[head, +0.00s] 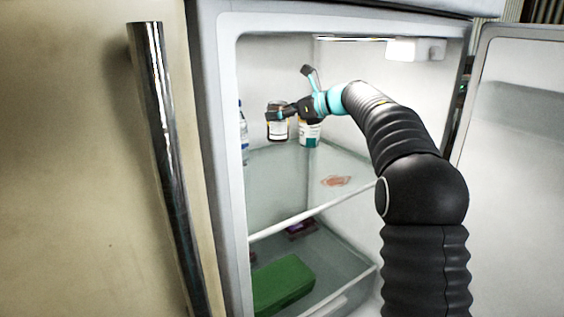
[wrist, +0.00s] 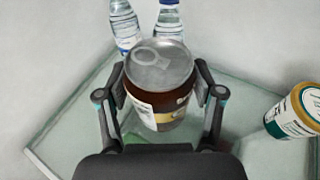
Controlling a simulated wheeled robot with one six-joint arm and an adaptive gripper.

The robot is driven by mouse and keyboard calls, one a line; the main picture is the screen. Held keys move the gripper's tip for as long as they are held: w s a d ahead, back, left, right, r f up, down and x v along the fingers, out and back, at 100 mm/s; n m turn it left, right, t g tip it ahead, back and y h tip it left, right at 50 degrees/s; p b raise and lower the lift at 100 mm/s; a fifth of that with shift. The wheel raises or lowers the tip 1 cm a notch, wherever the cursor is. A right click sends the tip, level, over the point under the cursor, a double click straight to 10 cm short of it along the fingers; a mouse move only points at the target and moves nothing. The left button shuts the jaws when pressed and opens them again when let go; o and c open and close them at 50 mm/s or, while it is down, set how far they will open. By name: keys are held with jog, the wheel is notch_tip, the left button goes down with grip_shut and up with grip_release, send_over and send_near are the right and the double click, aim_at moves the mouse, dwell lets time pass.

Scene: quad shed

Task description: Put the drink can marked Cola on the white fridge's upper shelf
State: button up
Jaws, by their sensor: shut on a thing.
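My gripper (head: 290,113) is inside the open white fridge (head: 222,130), over the upper shelf (head: 285,185). It is shut on a dark brown drink can (head: 277,129) with a white label. In the wrist view the can (wrist: 165,88) stands upright between the two fingers (wrist: 160,95), its silver lid and pull tab facing the camera. The lettering on the label is too small to read. I cannot tell whether the can's base touches the glass shelf or hangs just above it.
A white and teal jar (wrist: 297,112) stands on the shelf right of the can. Two clear bottles (wrist: 169,18) stand beyond it. A flat reddish item (head: 336,181) lies toward the shelf's front. A green box (head: 283,283) sits below. The fridge door (head: 515,140) is open at right.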

jog(key=shift+s+a, duration=0.1)
jog(key=shift+s+a+f+b, duration=0.5)
jog(key=shift+s+a+f, duration=0.1)
jog(key=shift+s+f, duration=1.2)
jog(key=shift+s+a+f+b, duration=0.5)
jog(key=shift+s+a+f, duration=0.05)
jog(key=shift+s+f, duration=1.25)
jog(key=shift+s+a+f+b, duration=0.5)
jog(key=shift+s+a+f, duration=0.1)
jog(key=shift+s+f, duration=1.15)
jog(key=shift+f, duration=0.15)
jog(key=o, duration=1.5)
jog(key=shift+c, duration=0.2)
